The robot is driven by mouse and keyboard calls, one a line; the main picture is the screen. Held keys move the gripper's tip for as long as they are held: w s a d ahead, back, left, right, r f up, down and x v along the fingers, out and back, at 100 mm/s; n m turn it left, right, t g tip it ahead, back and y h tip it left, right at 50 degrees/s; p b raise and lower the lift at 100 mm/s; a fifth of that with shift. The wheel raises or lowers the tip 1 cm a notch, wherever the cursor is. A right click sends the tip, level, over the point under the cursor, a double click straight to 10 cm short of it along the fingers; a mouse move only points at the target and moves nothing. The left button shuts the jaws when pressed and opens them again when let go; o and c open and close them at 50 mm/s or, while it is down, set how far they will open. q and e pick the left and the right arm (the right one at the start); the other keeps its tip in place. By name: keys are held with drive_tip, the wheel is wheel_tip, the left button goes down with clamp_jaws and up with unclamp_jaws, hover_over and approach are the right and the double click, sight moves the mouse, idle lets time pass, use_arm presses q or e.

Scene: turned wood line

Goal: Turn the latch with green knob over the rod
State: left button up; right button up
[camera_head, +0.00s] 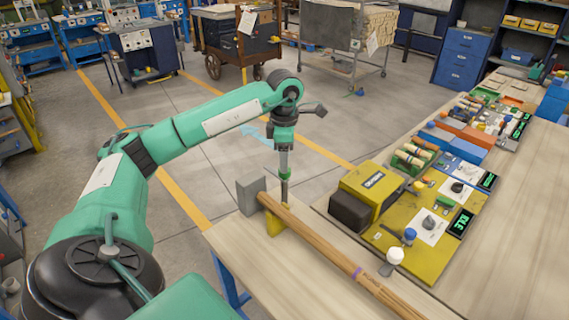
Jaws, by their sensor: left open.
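A long brown wooden rod (318,243) lies slanting along the table's front edge, with a purple band on it. A yellow support (274,224) is under its far end. A thin grey upright bar (284,193) stands by that end with a green knob (285,175) on it; this looks like the latch, standing up and not across the rod. My left gripper (285,168) comes down from above, right at the green knob. It is open; its fingers are small, and I cannot tell whether they touch the knob. My right gripper is not in view.
A grey block (250,194) stands left of the rod's far end. Right of the rod are a yellow board (430,262), a yellow-and-black box (372,190) and a white knob (395,256) close to the rod. The table is clear at the far right.

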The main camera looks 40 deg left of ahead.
use_arm(q)
drive_tip(key=shift+f, duration=1.7)
clamp_jaws()
